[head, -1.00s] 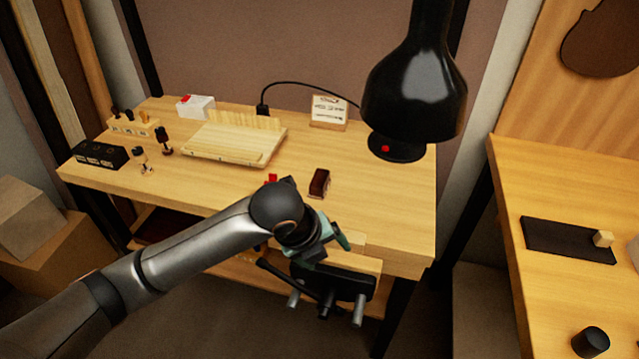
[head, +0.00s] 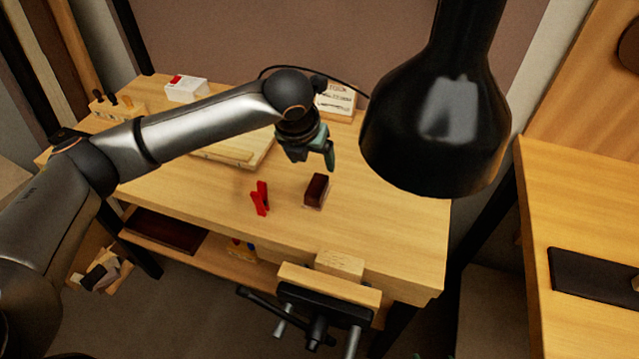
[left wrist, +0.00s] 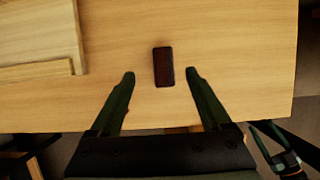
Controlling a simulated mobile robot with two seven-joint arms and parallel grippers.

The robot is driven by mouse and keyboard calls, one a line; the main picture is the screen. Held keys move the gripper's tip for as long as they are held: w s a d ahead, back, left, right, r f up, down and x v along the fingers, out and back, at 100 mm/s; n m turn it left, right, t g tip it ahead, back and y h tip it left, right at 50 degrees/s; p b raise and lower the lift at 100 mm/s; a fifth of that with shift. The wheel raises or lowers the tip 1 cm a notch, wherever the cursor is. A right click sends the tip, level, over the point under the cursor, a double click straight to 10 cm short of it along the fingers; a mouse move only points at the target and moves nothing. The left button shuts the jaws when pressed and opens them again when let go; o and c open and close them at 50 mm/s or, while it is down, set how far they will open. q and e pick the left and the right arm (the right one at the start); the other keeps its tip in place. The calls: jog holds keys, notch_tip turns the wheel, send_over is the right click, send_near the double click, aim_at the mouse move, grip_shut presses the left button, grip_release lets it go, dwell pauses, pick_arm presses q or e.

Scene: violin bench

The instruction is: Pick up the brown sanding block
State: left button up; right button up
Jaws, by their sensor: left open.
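The brown sanding block (head: 316,190) lies on the workbench, right of a red clamp-like item. It is a small dark brown block with a paler side. My left gripper (head: 318,160) is above the bench, just behind the block in the head view, open and empty. In the left wrist view the block (left wrist: 163,67) lies ahead of the two open fingertips (left wrist: 160,76), nearly in line with the gap between them. The fingers appear above the bench and not touching the block.
A black lamp (head: 435,110) hangs close right of my left gripper. The red item (head: 260,198) stands left of the block. A wooden board (head: 240,150) lies behind-left, and a vise (head: 325,295) is at the front edge. The bench right of the block is clear.

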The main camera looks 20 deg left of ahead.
pick_arm(q)
send_over(318, 182)
jog(key=s, duration=0.1)
jog(key=f, duration=0.4)
jog(key=shift+a+f, duration=0.2)
jog(key=shift+f, duration=0.1)
jog(key=shift+s+b+x, duration=0.2)
jog(key=shift+b+x, duration=0.05)
jog(key=shift+x, duration=1.05)
jog(key=shift+s+b+x, duration=0.2)
jog(key=shift+x, duration=1.15)
jog(key=shift+d+f, duration=0.1)
jog(key=shift+d, duration=0.05)
grip_shut()
